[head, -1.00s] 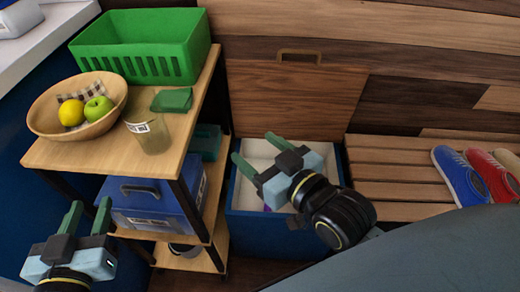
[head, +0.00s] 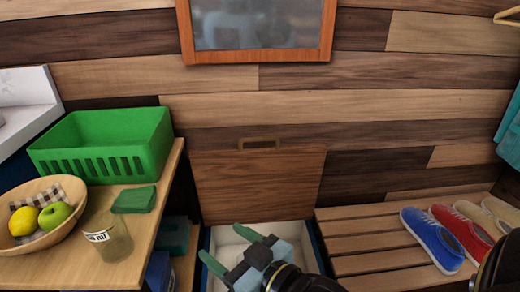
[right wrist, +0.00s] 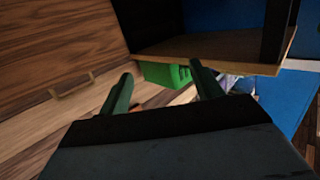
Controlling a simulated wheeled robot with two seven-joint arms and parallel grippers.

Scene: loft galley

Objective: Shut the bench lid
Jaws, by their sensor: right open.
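The bench lid (head: 258,187) is a brown wooden panel standing open and upright against the plank wall, with a brass-coloured handle (head: 259,143) along its top edge. Below it is the open bench box (head: 311,245), blue outside and pale inside. My right gripper (head: 224,246) is open and empty, over the box opening in front of the lid, apart from the lid. In the right wrist view its fingers (right wrist: 163,88) are spread, with the lid's wood (right wrist: 60,45) and handle (right wrist: 72,86) to the left. My left gripper is out of view.
A cart (head: 150,232) at left bears a green basket (head: 105,140), a fruit bowl (head: 75,240), a green cloth (head: 134,200) and a glass cup (head: 107,240). At right, shoes (head: 433,238) stand on the slatted bench (head: 360,233).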

